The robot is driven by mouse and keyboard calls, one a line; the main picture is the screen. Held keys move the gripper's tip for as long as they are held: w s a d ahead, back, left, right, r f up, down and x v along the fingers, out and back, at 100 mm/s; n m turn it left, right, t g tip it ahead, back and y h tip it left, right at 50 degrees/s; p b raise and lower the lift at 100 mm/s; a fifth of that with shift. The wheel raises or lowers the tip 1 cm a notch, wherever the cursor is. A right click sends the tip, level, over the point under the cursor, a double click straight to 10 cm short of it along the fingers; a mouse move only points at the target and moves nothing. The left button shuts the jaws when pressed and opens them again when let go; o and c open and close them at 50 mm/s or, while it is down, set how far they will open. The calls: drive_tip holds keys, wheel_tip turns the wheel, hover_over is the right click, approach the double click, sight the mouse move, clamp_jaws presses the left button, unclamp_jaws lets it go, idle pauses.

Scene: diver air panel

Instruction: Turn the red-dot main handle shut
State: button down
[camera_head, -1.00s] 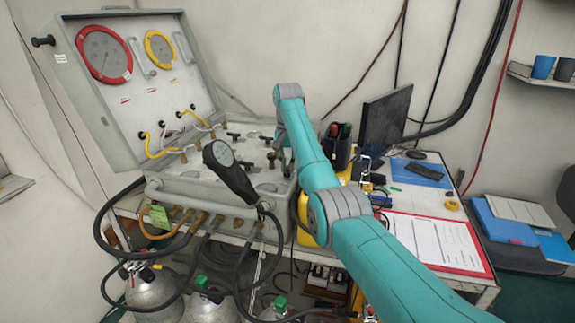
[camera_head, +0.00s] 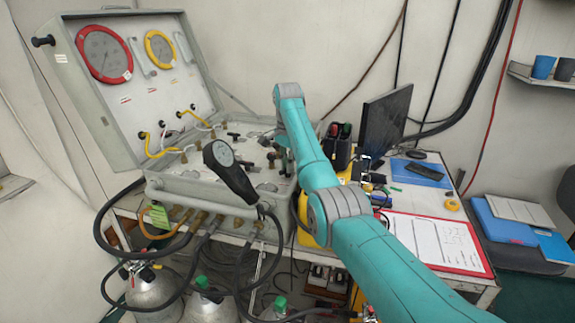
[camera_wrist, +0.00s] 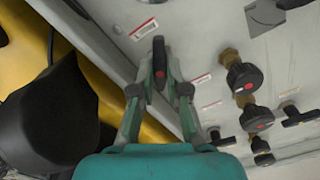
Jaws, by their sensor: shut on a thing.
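The main handle (camera_wrist: 159,55) is a dark lever with a red dot near its lower end, on the pale panel (camera_wrist: 208,55) in the wrist view. It points nearly straight up in that picture. My gripper (camera_wrist: 160,72) has one finger on each side of the lever and is shut on it. In the head view my arm reaches down to the panel of the open grey case (camera_head: 180,187), and the handle and fingertips cannot be made out there.
Round black knobs (camera_wrist: 243,77) with red dots and several black levers (camera_wrist: 298,115) stand right of my gripper. A black object (camera_wrist: 45,115) and a yellow surface (camera_wrist: 90,85) lie left, past the case edge. A handheld gauge (camera_head: 230,172) stands at the case front.

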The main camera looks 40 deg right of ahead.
drive_tip(key=m, duration=1.1)
drive_tip(key=shift+w+m, duration=0.1)
drive_tip(key=shift+m, duration=0.2)
idle(0.4)
drive_tip(key=c, duration=1.4)
unclamp_jaws()
drive_tip(key=shift+c, duration=0.2)
